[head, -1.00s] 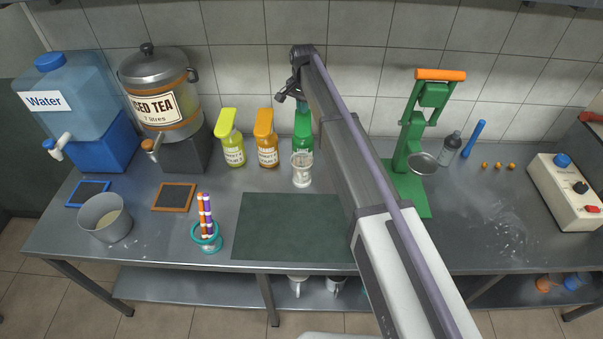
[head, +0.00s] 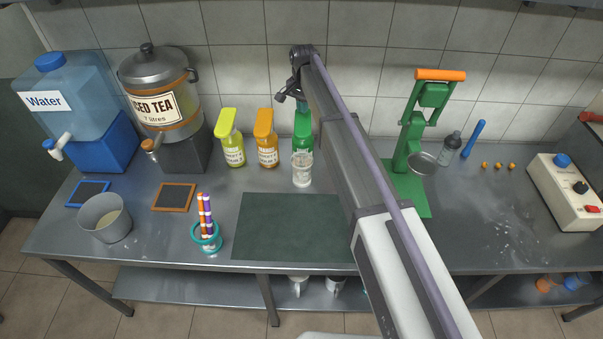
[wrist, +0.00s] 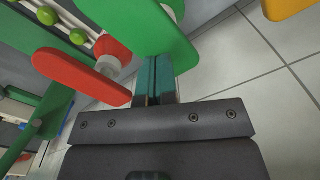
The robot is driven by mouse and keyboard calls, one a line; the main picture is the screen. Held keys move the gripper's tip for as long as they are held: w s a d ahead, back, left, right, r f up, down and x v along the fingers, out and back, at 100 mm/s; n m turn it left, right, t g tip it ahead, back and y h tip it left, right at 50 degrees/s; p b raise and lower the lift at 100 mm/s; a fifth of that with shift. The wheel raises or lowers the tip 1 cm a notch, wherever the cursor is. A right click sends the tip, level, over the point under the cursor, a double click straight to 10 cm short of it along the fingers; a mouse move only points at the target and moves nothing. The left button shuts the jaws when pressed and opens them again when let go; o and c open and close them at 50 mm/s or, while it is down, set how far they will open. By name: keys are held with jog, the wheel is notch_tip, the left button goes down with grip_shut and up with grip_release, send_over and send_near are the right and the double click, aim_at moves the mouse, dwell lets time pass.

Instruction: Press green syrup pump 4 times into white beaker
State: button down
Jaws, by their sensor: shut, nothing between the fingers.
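The green syrup bottle (head: 303,125) stands at the back of the counter, partly covered by my arm in the head view. Its green pump head (wrist: 140,25) fills the upper middle of the wrist view. The white beaker (head: 302,171) stands right in front of the green bottle, upright; its contents are unclear. My gripper (wrist: 156,85) is shut and empty, with its teal fingertips at the green pump head's edge; whether they touch it I cannot tell. In the head view my gripper is mostly hidden by my arm.
Yellow (head: 231,147) and orange (head: 266,144) pump bottles stand left of the green one. A red paddle-shaped part (wrist: 80,76) lies close beside the fingers in the wrist view. A green press (head: 408,150) stands to the right. A dark mat (head: 290,228) lies clear in front.

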aim_at(303, 117)
jog(key=shift+f, duration=0.1)
jog(key=shift+f+b, duration=2.4)
jog(key=shift+b, duration=0.15)
notch_tip(303, 117, up, 5)
jog(key=p, duration=0.5)
jog(key=shift+f, duration=0.15)
jog(key=shift+f+b, duration=2.5)
jog(key=shift+b, duration=0.1)
jog(key=shift+r+p, duration=2.7)
jog(key=shift+f, duration=0.15)
